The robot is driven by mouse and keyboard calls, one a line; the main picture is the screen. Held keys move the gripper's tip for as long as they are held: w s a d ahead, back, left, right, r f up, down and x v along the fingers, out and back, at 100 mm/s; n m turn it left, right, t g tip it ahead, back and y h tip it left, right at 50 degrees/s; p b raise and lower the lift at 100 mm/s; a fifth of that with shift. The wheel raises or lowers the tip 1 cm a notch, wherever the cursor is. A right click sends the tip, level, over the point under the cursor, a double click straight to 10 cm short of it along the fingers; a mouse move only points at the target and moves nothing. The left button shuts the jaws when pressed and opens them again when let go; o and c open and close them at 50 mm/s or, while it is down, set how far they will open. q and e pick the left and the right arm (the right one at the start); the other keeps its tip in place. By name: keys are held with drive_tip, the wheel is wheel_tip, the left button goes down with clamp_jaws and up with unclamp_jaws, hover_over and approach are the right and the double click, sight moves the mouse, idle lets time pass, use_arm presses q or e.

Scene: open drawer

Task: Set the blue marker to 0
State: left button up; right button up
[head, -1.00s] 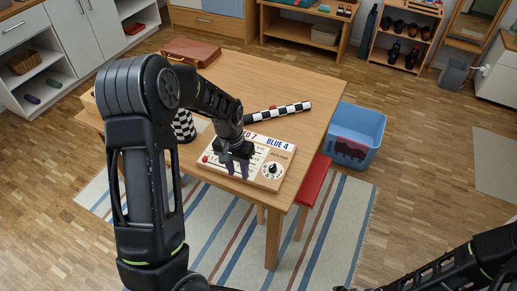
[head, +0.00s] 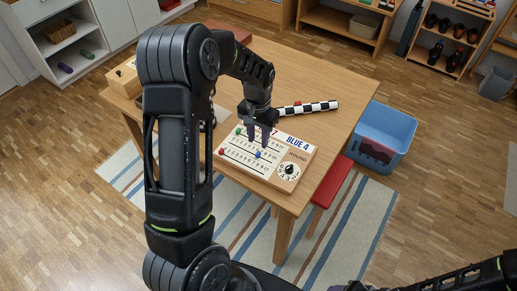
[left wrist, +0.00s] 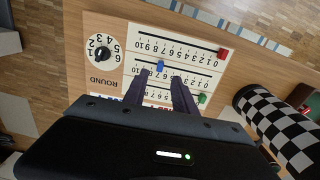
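A white scoreboard (head: 268,153) lies on the wooden table, with three number rows and a round dial. The blue marker (head: 258,154) stands near the middle of the middle row; it also shows in the left wrist view (left wrist: 160,65), away from the row's 0 end. The red marker (left wrist: 222,53) is at the 0 end of its row. The green marker (left wrist: 202,98) is at the 0 end of the row near the board's heading. My left gripper (left wrist: 160,77) is open and empty, its fingers above the board close to the blue marker. My right gripper (head: 350,286) barely shows at the bottom edge.
A checkered black-and-white roll (head: 307,107) lies behind the board. A wooden box (head: 124,78) is on the table's left. A blue bin (head: 385,138) and a red-topped bench (head: 335,183) are by the table's right.

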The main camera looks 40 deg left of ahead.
sight(258, 153)
use_arm(q)
wheel_tip(258, 153, down, 6)
drive_tip(key=shift+f+p, duration=0.2)
drive_tip(key=shift+p, duration=0.35)
clamp_jaws()
idle(1.2)
